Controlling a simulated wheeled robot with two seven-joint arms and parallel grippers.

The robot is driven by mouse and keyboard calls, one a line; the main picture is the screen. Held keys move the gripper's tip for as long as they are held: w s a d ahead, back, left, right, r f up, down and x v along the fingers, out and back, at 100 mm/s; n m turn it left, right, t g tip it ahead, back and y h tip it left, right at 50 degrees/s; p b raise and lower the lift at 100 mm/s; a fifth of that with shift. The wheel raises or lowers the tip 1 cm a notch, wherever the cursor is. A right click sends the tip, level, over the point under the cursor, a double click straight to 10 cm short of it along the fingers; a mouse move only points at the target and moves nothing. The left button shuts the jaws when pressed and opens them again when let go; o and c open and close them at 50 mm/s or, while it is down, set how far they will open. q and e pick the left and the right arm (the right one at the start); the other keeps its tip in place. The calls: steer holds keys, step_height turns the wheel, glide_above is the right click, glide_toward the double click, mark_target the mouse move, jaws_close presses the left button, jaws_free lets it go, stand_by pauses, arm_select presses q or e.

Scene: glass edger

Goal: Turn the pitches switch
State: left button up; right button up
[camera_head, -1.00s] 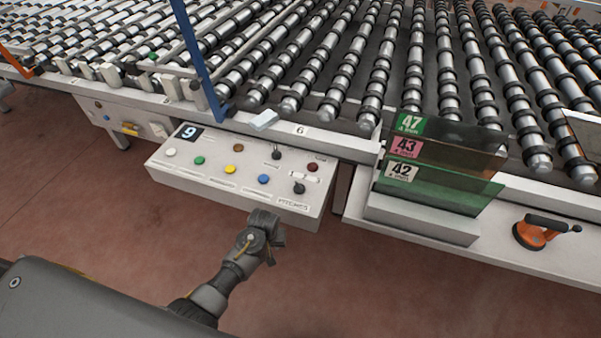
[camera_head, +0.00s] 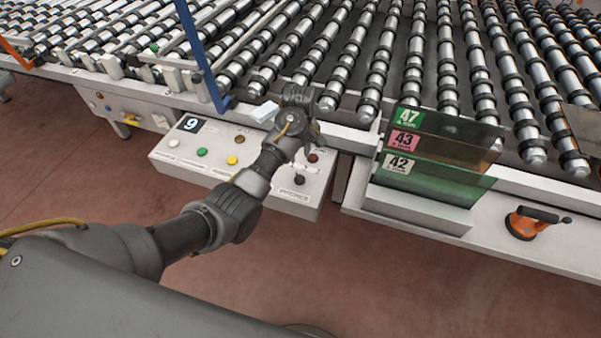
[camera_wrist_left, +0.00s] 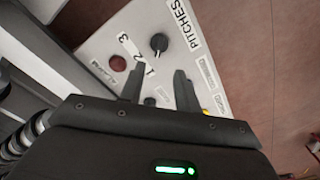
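The pitches switch is a black knob (camera_wrist_left: 159,42) beside the printed word PITCHES and the numbers 1, 2 and 3. In the head view it is the dark knob (camera_head: 299,180) at the right end of the white control panel (camera_head: 180,165). My left gripper (camera_head: 303,118) is above the panel's back right part. In the left wrist view its two fingers (camera_wrist_left: 157,82) are apart, with nothing held, and the pitches knob lies beyond their tips. A second black knob (camera_wrist_left: 150,101) shows between the fingers. My right gripper is not in view.
A dark red button (camera_wrist_left: 118,63) is beside the number scale. My left arm hides part of the panel in the head view. Tinted glass sheets (camera_head: 440,150) stand to the right, near an orange suction cup (camera_head: 522,224). Rollers (camera_head: 400,70) lie behind.

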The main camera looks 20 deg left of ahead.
mark_target(300, 176)
arm_select(q)
step_height(300, 176, down, 11)
steer(key=shift+w+r+p, duration=0.1)
steer(key=shift+r+p, duration=0.1)
steer(key=shift+p, duration=0.3)
jaws_close()
steer(key=shift+d, duration=0.15)
